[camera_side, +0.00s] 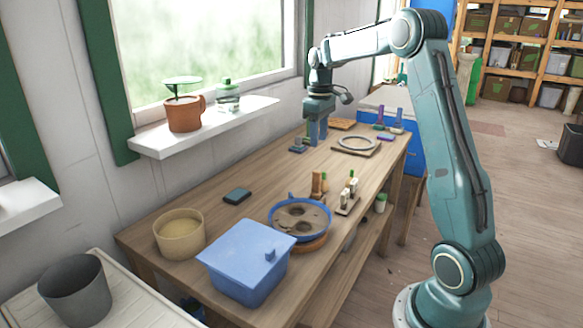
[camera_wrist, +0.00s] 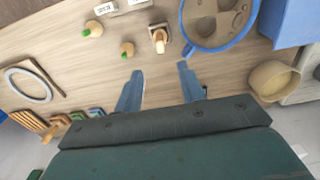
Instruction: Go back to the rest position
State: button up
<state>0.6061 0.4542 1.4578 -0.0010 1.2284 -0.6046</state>
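My gripper (camera_side: 318,132) hangs over the far part of the wooden table, pointing down, with its blue fingers a little apart. In the wrist view my gripper (camera_wrist: 160,75) shows both fingers spread, with only bare tabletop between them. A blue square bucket (camera_side: 235,283) with a blue knobbed lid (camera_side: 247,248) on top stands at the near end of the table. A round blue-rimmed container (camera_side: 328,232) with a brown, hollowed inside sits beside it. A tan round tub (camera_side: 180,240) stands open to the left. All three are well away from my gripper.
A pale ring (camera_side: 357,142) lies on a board right of my gripper. Small upright pieces (camera_side: 349,192) stand near the table's right edge. A dark flat block (camera_side: 237,196) lies mid-table. A window shelf (camera_side: 205,128) holds a terracotta pot (camera_side: 184,115). The middle of the table is mostly clear.

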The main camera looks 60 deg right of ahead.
jog(key=shift+r, duration=1.15)
jog(key=s+a+r+t, duration=0.1)
jog(key=s+a+r, duration=0.25)
jog(key=a, duration=0.45)
jog(key=s+a+r+t, duration=0.1)
jog(key=s+a+r, duration=0.25)
jog(key=a, duration=0.55)
jog(key=s+a+f+t, duration=0.1)
jog(key=s+a+f, duration=0.1)
jog(key=s+a, duration=0.3)
jog(key=s+a+f+t, duration=0.2)
jog(key=s+a, duration=0.4)
jog(key=s, duration=0.4)
jog(key=shift+s+f+t, duration=0.25)
jog(key=shift+f+t, duration=0.05)
jog(key=shift+f, duration=0.1)
